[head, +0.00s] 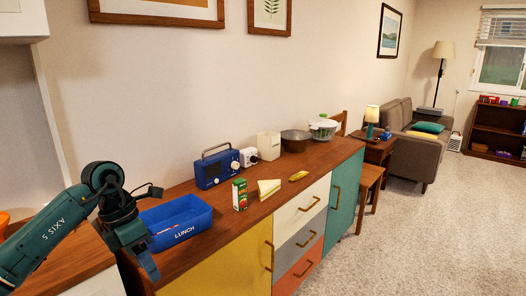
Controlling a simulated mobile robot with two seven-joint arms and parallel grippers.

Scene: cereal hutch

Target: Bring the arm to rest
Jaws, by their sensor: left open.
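My left arm comes in from the lower left, and its dark teal gripper (145,258) hangs in front of the left end of the wooden hutch top (222,218). The gripper is open, and I see nothing held in it. It overlaps the left side of the blue lunch box (185,232) in the picture; I cannot tell whether they touch. My right gripper is out of view.
On the hutch top stand a juice carton (240,195), a sandwich (268,187), a banana (299,176), a blue radio (216,170), a white canister (269,146), a dark bowl (295,141) and a lidded pot (322,129). Open carpet (425,235) lies to the right.

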